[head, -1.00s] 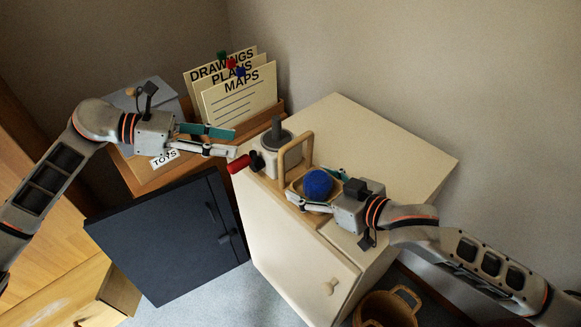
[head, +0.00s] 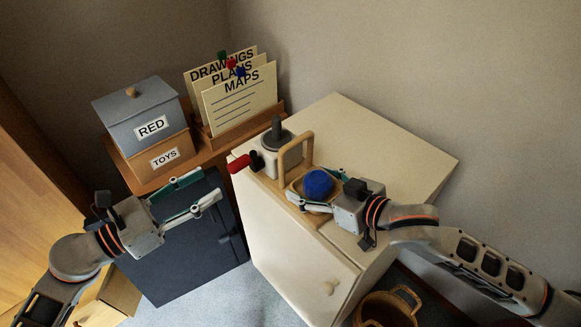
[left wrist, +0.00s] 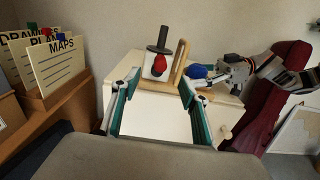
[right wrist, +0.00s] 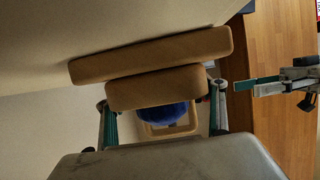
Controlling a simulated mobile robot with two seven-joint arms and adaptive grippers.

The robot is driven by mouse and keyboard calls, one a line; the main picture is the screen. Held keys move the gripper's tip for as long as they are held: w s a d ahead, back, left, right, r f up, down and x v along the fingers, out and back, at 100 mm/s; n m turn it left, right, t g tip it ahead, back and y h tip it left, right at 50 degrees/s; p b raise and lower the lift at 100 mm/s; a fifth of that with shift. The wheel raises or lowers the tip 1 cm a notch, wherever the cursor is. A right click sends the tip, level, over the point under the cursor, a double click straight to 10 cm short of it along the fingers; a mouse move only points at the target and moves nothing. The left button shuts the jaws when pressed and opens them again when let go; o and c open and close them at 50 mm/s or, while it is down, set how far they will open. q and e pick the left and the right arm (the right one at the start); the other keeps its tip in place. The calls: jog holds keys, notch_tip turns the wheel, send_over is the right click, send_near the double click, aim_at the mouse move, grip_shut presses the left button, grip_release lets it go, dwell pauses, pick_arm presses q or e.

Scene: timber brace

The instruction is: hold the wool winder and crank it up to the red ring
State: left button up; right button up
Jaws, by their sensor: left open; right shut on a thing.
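The wool winder (head: 283,160) stands on the cream cabinet top. It has a pale body with a dark grey spindle, a red crank handle (head: 239,164) sticking out at the left, a wooden arch and a wooden tray holding a blue wool ball (head: 318,184). My right gripper (head: 308,187) is shut on the winder's wooden tray end, its fingers either side of the ball. My left gripper (head: 211,183) is open and empty, left of and below the crank, apart from it. In the left wrist view the red handle (left wrist: 158,65) shows ahead between the fingers. I see no red ring.
A dark cabinet door (head: 185,245) lies below my left gripper. A basket (head: 388,308) is on the floor. The cabinet top (head: 370,140) behind the winder is clear.

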aim_at(229, 171)
pick_arm(q)
jog(key=shift+x, duration=4.85)
jog(key=c, duration=1.2)
